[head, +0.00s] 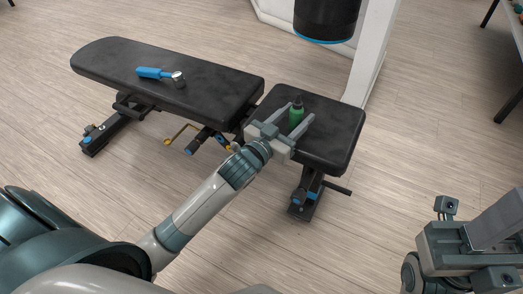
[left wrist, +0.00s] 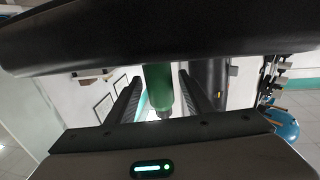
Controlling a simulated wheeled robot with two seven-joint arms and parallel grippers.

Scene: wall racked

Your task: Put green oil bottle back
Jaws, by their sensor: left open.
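The green oil bottle (head: 296,116) with a dark top stands upright on the short black seat pad of the bench (head: 338,122). My left gripper (head: 301,111) reaches over the pad from the front, open, with one finger on each side of the bottle. In the left wrist view, which looks upside down, the green bottle (left wrist: 159,88) shows between the two dark fingers (left wrist: 160,82), with gaps on both sides. The pad's edge (left wrist: 160,35) fills the top there. My right gripper (head: 478,245) is at the lower right, partly cut off; its jaws are unclear.
A blue-handled tool with a metal head (head: 160,75) lies on the long bench pad (head: 215,82). A white post (head: 372,50) and a hanging black cylinder with a blue rim (head: 326,18) stand behind the seat. The wooden floor (head: 420,130) at the right is clear.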

